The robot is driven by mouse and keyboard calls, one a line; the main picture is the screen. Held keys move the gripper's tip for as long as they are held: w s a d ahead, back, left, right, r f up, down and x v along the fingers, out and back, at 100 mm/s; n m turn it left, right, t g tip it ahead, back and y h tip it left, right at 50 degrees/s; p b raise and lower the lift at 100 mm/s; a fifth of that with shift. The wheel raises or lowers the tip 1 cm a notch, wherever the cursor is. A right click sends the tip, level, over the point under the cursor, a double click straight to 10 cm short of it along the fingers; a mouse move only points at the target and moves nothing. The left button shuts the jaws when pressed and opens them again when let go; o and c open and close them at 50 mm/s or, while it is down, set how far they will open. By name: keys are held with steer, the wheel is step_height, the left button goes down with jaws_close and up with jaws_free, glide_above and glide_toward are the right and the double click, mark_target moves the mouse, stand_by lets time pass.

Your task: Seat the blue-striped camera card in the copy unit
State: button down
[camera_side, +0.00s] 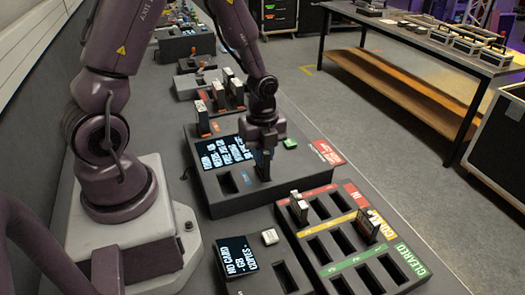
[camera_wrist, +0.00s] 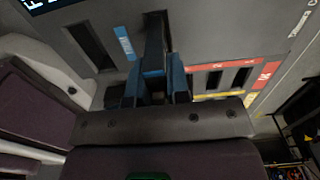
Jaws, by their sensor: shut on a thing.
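My gripper (camera_side: 264,152) points down over the right half of a dark grey unit with a lit display (camera_side: 224,151), which I take for the copy unit (camera_side: 240,195). It is shut on a dark upright card (camera_side: 263,171); in the wrist view the card (camera_wrist: 154,38) stands between the blue-faced fingertips (camera_wrist: 158,86). The card's lower end is at or just above the unit's top; I cannot tell if it is inside a slot.
A tray (camera_side: 345,250) with red, yellow and green rows stands in front right, holding cards (camera_side: 298,207) and (camera_side: 367,226). A nearer unit's display (camera_side: 237,257) reads "NO CARD". A green button (camera_side: 290,143) is right of my gripper. Several cards (camera_side: 220,97) stand behind.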

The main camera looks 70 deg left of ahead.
steer(key=shift+f, duration=1.15)
stand_by(1.3)
steer(key=c, duration=0.7)
jaws_free()
steer(key=shift+r, duration=3.75)
